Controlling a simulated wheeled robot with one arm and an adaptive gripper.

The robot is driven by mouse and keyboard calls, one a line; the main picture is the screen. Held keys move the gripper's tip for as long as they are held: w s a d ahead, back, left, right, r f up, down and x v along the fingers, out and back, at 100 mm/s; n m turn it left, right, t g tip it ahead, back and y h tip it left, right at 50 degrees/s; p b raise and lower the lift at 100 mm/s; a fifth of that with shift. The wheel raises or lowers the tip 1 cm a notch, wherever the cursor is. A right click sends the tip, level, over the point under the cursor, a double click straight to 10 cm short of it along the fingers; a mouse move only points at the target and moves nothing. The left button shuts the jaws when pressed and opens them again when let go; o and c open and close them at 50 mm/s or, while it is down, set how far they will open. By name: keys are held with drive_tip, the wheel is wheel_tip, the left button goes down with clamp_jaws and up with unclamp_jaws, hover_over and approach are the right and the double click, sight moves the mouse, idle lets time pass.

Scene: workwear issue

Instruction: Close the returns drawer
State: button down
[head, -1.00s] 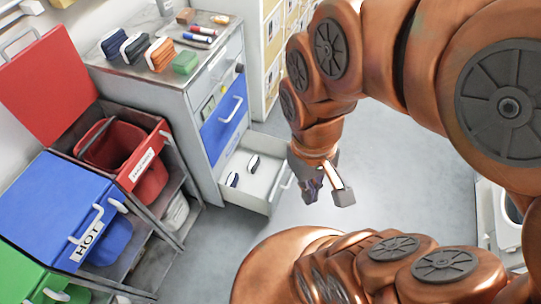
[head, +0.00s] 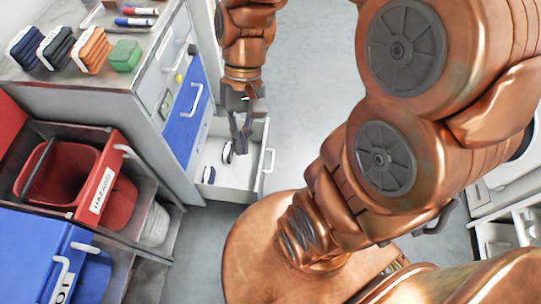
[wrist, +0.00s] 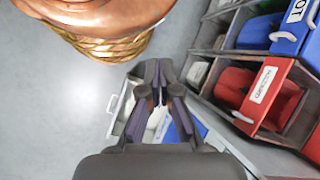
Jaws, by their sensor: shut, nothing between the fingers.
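The returns drawer (head: 241,188) is the open white bottom drawer of the grey cabinet (head: 130,120), pulled out with its handle (head: 269,160) on the front panel. Two small dark-and-white items (head: 227,153) lie inside it. My gripper (head: 243,152) is shut and empty, pointing down above the drawer in the head view. In the wrist view the fingers (wrist: 163,98) hide part of the drawer, and its handle (wrist: 113,103) shows to their left. I cannot tell whether the fingertips touch the drawer.
A blue drawer front (head: 185,125) above is closed. Folded stacks (head: 55,48), a green block (head: 125,55) and markers (head: 135,15) are on the cabinet top. A red HAZARD bin (head: 95,190) and a blue bin (head: 45,255) stand at left. Floor (head: 310,90) beyond the drawer is clear.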

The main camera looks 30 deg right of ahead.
drive_tip(key=w+d+f+m+y+b, duration=0.2)
drive_tip(key=w+f+m+y+b, duration=0.45)
drive_tip(key=w+f, duration=0.65)
drive_tip(key=w+d+f+m+t+y+b, duration=0.25)
drive_tip(key=w+d+f+b, duration=0.2)
drive_tip(key=f, duration=0.35)
drive_tip(key=w+d+f+m+t+y+b, duration=0.25)
drive_tip(key=d+f+b, duration=0.35)
drive_tip(key=f, duration=0.3)
drive_tip(key=s+d+f+m+t+h+b, duration=0.15)
drive_tip(key=d+f+m+t+b, duration=0.25)
drive_tip(key=d+f, duration=0.5)
drive_tip(key=s+d+f+m+t+b, duration=0.25)
drive_tip(key=d+f+m+b, duration=0.2)
drive_tip(key=f, duration=0.75)
drive_tip(key=s+d+f+m+t+b, duration=0.25)
drive_tip(key=d+f+m+t, duration=0.35)
drive_tip(key=f, duration=0.5)
drive_tip(key=w+a+n+b, duration=0.1)
drive_tip(key=w+a+b, duration=0.1)
drive_tip(key=w+a, duration=0.2)
drive_tip(key=w+a+n+g+b, duration=0.1)
drive_tip(key=w+a+b, duration=0.1)
drive_tip(key=w+a, duration=0.3)
drive_tip(key=shift+w+a+g+b, duration=0.15)
drive_tip(key=shift+w+g+b, duration=0.1)
drive_tip(key=shift+b, duration=0.15)
drive_tip(key=shift+w+a, duration=0.15)
drive_tip(key=shift+a, duration=0.1)
